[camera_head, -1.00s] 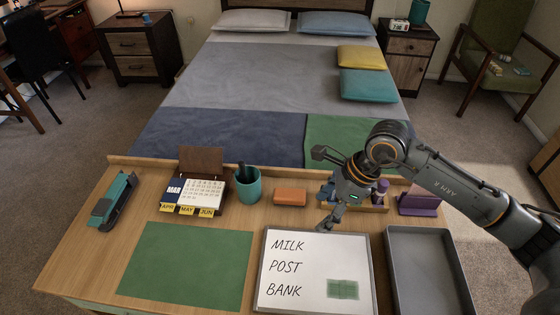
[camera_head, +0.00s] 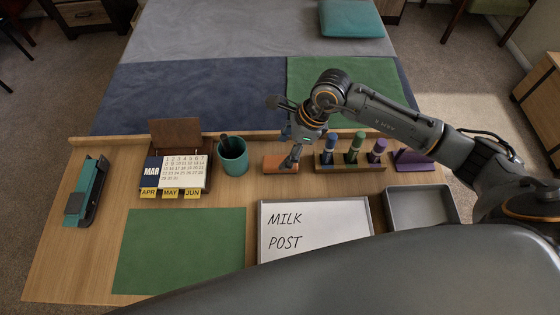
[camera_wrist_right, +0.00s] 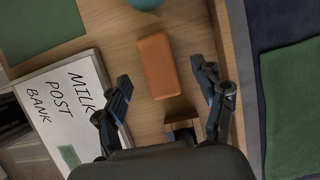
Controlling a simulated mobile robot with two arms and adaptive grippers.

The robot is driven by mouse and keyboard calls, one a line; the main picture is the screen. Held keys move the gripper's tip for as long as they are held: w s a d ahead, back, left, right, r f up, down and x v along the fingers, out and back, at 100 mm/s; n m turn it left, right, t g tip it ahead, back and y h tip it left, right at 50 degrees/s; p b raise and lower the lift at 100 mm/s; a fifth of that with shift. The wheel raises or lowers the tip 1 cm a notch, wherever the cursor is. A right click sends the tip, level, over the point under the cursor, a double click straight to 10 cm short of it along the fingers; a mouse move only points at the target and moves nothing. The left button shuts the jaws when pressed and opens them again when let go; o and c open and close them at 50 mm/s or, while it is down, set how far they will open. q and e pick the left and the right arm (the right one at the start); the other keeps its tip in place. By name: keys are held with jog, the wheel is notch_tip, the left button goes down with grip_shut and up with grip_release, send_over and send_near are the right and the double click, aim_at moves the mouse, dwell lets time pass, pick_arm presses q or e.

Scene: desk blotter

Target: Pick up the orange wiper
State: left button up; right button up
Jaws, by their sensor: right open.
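The orange wiper (camera_head: 273,164) is a small block lying on the desk, between the teal pen cup and the marker holder. In the head view my right gripper (camera_head: 289,150) hangs above it and hides part of it. In the right wrist view the wiper (camera_wrist_right: 158,66) lies ahead of and between the spread fingers of my right gripper (camera_wrist_right: 163,92). That gripper is open and empty. My left gripper is not in view.
The marker holder (camera_head: 350,167) stands just right of the wiper, the teal cup (camera_head: 232,156) just left. The whiteboard (camera_head: 330,220), grey tray (camera_head: 420,206) and green blotter (camera_head: 180,252) lie nearer. A raised ledge (camera_head: 120,141) runs along the desk's back.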

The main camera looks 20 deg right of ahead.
aim_at(277, 161)
jog(key=shift+a+f, duration=0.25)
jog(key=shift+f, duration=0.3)
jog(key=p+x, duration=0.1)
jog(key=x, duration=0.2)
jog(key=shift+s+a+f, duration=0.15)
jog(key=shift+f, duration=0.1)
jog(key=shift+a+f+p, duration=0.15)
jog(key=shift+f+p, duration=0.15)
jog(key=shift+f, duration=0.1)
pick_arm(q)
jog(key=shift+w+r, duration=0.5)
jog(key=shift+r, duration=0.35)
pick_arm(e)
jog(key=shift+c, duration=0.2)
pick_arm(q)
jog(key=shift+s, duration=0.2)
pick_arm(e)
jog(key=c, duration=1.2)
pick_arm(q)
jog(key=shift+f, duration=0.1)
pick_arm(e)
jog(key=shift+r, duration=0.1)
jog(key=shift+c, duration=0.2)
